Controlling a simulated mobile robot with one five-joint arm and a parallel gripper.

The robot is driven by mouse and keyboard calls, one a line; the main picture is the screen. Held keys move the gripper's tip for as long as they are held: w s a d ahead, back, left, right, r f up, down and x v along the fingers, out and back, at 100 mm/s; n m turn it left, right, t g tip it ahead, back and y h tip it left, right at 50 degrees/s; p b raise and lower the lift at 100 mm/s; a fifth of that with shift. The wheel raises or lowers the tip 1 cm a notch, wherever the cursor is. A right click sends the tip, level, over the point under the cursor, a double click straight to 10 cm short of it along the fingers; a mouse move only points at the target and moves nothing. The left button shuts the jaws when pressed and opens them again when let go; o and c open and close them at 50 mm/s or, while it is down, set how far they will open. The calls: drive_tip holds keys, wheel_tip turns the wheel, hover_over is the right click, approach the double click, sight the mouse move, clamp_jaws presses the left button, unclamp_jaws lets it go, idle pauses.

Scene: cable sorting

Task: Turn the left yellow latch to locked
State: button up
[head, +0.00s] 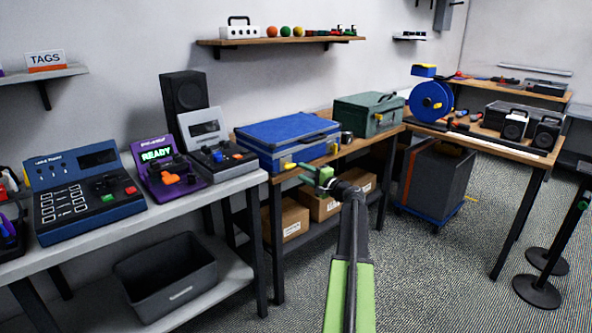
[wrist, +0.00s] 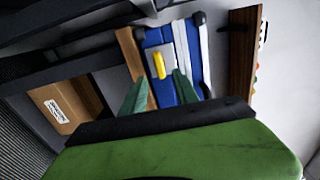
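A blue case (head: 290,138) lies closed on the wooden bench, with two yellow latches on its front. The left yellow latch (head: 288,166) lies roughly level along the case front; the right latch (head: 334,149) sits nearer the other end. My gripper (head: 315,174) is just in front of the case, right of the left latch. In the wrist view, which is turned sideways, one yellow latch on a pale plate (wrist: 158,65) appears beyond and between my fingertips (wrist: 157,82). The fingers are apart and empty, with no visible contact. The other latch is not visible there.
A green case (head: 368,114) stands to the right on the same bench. A dark grey device with a screen (head: 215,145) stands close to the left of the blue case. Cardboard boxes (head: 295,219) sit on the shelf below.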

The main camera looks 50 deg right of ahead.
drive_tip(key=s, duration=1.1)
drive_tip(key=shift+s+a, duration=0.25)
drive_tip(key=shift+a, duration=0.15)
drive_tip(key=shift+w+a, duration=0.1)
